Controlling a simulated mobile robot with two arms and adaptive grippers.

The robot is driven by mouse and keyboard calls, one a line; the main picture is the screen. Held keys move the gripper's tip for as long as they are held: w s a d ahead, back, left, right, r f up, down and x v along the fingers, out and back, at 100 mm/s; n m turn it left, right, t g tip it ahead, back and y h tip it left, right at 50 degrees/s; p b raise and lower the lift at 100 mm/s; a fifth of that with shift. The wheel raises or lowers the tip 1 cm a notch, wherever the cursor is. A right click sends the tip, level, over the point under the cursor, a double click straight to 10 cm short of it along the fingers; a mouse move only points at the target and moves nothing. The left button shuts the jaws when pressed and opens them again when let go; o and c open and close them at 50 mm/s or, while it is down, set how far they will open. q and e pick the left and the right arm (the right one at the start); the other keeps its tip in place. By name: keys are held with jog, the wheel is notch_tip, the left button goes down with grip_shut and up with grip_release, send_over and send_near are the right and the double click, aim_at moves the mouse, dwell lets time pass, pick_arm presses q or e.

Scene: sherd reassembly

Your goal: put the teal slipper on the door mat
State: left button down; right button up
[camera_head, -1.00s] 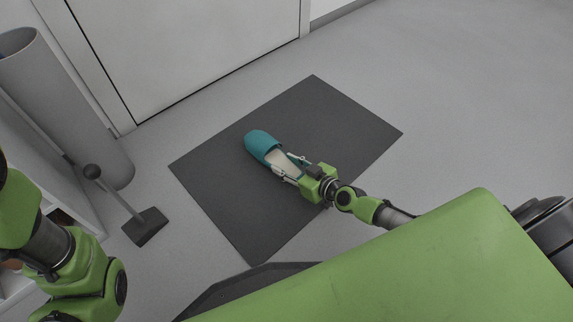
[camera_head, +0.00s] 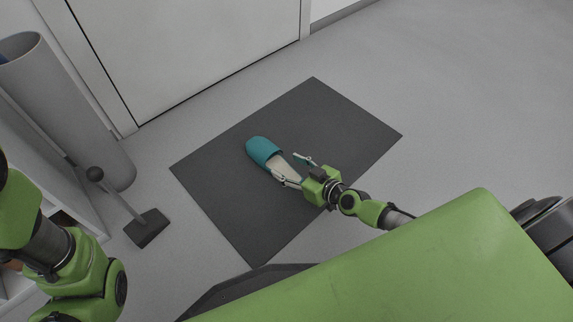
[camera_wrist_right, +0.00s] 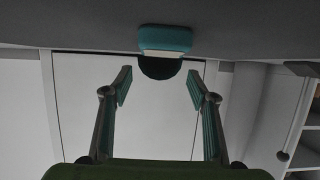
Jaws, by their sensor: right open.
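The teal slipper (camera_head: 262,149) lies on the dark grey door mat (camera_head: 345,122), around its middle, with its closed toe toward the door and its pale insole toward my right gripper. My right gripper (camera_head: 284,164) is open, its two fingers spread around the heel end of the slipper. I cannot tell whether a finger touches it. In the right wrist view the slipper (camera_wrist_right: 165,39) shows beyond and between the two open fingertips (camera_wrist_right: 158,80), with nothing held between them. My left arm shows at the left edge of the head view, but its gripper is out of sight.
A white door (camera_head: 190,45) stands behind the mat. A tall grey cylinder (camera_head: 75,110) stands at the left, and a dark block with a stick and ball (camera_head: 147,228) is on the floor left of the mat. The floor to the right is clear.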

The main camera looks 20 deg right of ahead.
jog(key=p+v, duration=0.3)
jog(key=v, duration=0.7)
jog(key=shift+s+d+r, duration=0.1)
jog(key=shift+s+d, duration=0.05)
jog(key=shift+s, duration=0.2)
